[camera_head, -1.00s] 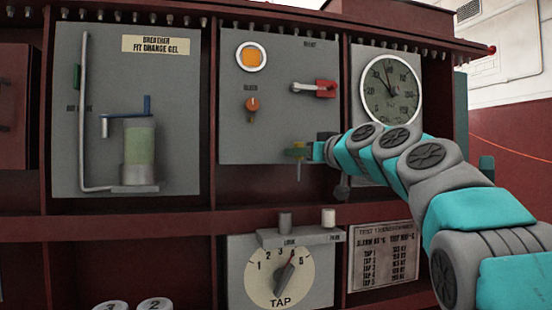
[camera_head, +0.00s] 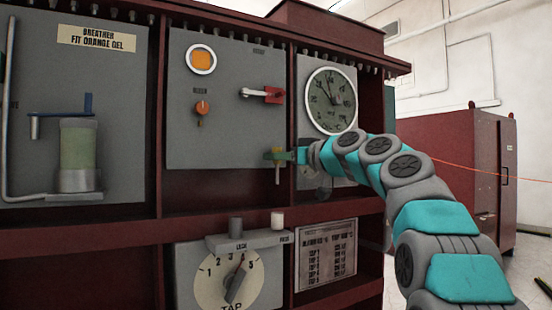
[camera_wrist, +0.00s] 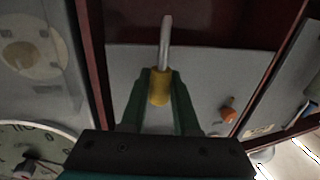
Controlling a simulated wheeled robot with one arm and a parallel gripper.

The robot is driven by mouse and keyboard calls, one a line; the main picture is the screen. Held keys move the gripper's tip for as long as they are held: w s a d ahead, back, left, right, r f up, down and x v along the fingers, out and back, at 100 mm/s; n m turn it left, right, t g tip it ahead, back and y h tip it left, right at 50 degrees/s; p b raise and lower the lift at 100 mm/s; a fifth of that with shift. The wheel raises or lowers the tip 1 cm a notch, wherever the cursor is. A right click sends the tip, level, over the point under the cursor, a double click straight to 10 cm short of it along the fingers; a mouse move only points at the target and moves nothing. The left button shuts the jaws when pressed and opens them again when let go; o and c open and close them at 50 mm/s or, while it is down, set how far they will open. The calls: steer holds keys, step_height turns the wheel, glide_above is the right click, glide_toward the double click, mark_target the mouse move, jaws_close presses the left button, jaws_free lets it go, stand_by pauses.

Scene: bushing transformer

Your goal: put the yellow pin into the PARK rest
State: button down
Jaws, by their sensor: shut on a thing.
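My gripper (camera_head: 279,156) is shut on the yellow pin, in front of the lower right corner of the grey panel. In the wrist view, the yellow head of the pin (camera_wrist: 159,89) sits between the green fingers (camera_wrist: 160,80), and its grey shaft sticks out past them. In the head view the shaft hangs down below the fingers. The PARK rest (camera_head: 277,219) is the pale post at the right end of a grey ledge, below the pin and apart from it. A darker post at LOCK (camera_head: 236,227) stands to its left.
The ledge (camera_head: 252,241) sits above the TAP dial (camera_head: 226,280). A red-handled switch (camera_head: 266,94), an orange knob (camera_head: 202,108) and a round gauge (camera_head: 331,100) are on the panels above. A dark red shelf edge (camera_head: 110,239) runs below the panels.

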mark_target(277, 183)
steer(key=shift+f, duration=0.1)
step_height(277, 183, down, 6)
steer(key=b, duration=0.6)
steer(key=shift+f+b, duration=2.15)
steer(key=shift+b, duration=0.9)
stand_by(1.5)
steer(key=c, duration=0.6)
jaws_free()
steer(key=shift+b+v, duration=0.95)
steer(key=shift+v, duration=2.95)
